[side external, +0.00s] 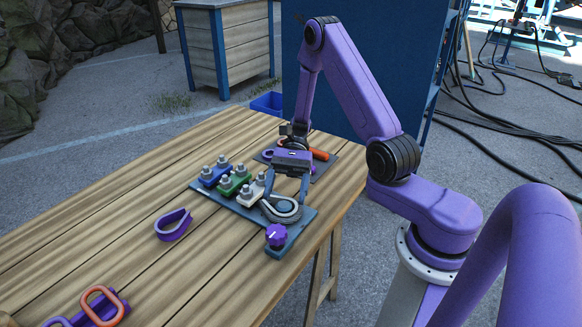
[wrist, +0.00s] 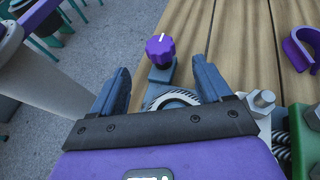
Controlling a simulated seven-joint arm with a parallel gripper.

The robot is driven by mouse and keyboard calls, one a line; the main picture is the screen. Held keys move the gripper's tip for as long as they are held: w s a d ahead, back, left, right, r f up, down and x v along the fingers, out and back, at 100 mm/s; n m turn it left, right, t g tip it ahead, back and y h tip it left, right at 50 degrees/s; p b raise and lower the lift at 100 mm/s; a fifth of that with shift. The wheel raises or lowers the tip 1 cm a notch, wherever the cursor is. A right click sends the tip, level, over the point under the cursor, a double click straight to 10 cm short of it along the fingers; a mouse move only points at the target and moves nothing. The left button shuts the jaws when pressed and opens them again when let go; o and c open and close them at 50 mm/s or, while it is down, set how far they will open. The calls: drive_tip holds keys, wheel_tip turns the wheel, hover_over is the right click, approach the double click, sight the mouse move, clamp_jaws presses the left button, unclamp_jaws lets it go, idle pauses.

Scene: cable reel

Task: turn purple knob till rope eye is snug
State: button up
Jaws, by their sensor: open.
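The purple knob (side external: 276,235) stands at the near end of a blue-grey base plate (side external: 299,232) on the table. It has a white pointer line, which also shows on the knob in the wrist view (wrist: 160,48). The grey rope eye (side external: 283,210) loops around a round post behind the knob; in the wrist view the rope eye (wrist: 176,98) is partly hidden by my gripper. Whether it is snug I cannot tell. My gripper (side external: 284,197) is open and empty above the rope eye. In the wrist view the knob lies beyond the fingertips, between their lines and apart from them.
White (side external: 251,193), green (side external: 233,182) and blue (side external: 214,173) clamps with upright bolts stand on the plate beside the rope eye. A purple U-shaped piece (side external: 173,226) lies on the table at left. An orange ring (side external: 103,305) lies nearer. The table's right edge is close to the knob.

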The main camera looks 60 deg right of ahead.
drive_tip(key=v, duration=0.7)
drive_tip(key=s+a+r+n+t+h, duration=0.1)
drive_tip(key=s+a+r+n+h, duration=0.2)
drive_tip(key=s+n, duration=0.4)
drive_tip(key=s+a+r+n+t+h, duration=0.2)
drive_tip(key=s+a+n+h, duration=0.2)
drive_tip(key=s+n, duration=0.3)
drive_tip(key=s+a+r+n+t+h, duration=0.2)
drive_tip(key=s+n+h, duration=0.3)
drive_tip(key=n, duration=0.7)
drive_tip(key=shift+s+a+r, duration=0.65)
drive_tip(key=shift+s+r, duration=0.15)
drive_tip(key=shift+s, duration=0.2)
